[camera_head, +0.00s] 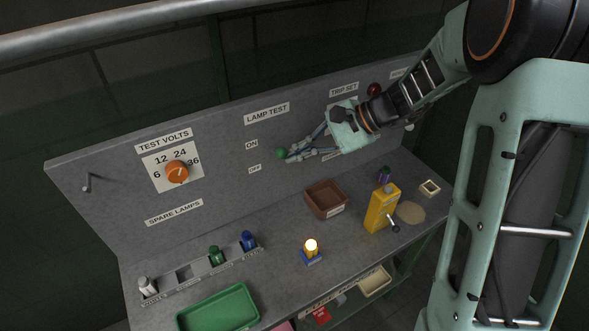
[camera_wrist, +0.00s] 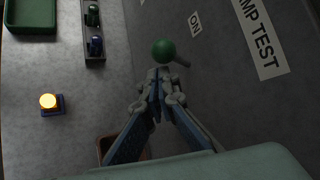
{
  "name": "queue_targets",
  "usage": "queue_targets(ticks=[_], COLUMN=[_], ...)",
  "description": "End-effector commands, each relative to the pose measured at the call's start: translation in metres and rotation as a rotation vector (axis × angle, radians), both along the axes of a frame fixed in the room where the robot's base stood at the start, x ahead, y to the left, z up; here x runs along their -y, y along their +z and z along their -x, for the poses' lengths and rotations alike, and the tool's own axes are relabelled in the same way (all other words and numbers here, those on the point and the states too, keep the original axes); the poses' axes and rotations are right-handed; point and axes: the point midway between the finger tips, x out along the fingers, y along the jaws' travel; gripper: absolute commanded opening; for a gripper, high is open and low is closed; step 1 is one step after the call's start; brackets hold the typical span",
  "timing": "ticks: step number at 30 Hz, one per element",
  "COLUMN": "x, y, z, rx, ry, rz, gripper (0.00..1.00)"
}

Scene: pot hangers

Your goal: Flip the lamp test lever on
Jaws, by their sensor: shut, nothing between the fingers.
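The lamp test lever has a round green knob (camera_head: 281,154) and sits on the grey upright panel under the LAMP TEST label (camera_head: 266,113). The knob is right of the ON label (camera_head: 251,144) and OFF label (camera_head: 254,169), at a height between them. In the wrist view the knob (camera_wrist: 164,51) is just beyond the fingertips, with a short dark stem running right to the panel. My gripper (camera_head: 291,155) is shut and empty, its fingertips close beside the knob. It also shows in the wrist view (camera_wrist: 161,75). I cannot tell whether they touch.
An orange dial (camera_head: 177,172) is left on the panel. On the bench are a lit lamp (camera_head: 311,247), a brown bin (camera_head: 326,199), a yellow box with a lever (camera_head: 382,208), a lamp rack (camera_head: 200,270) and a green tray (camera_head: 218,308).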

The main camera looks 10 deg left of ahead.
Motion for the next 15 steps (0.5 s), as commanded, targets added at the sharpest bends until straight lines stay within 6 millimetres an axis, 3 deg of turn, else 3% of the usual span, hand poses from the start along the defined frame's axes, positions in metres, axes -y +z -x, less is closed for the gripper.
queue_targets(ticks=[15], x=[0.000], y=[0.017], z=[0.000], rx=[0.002], ry=[0.001], rz=[-0.001], gripper=[0.00])
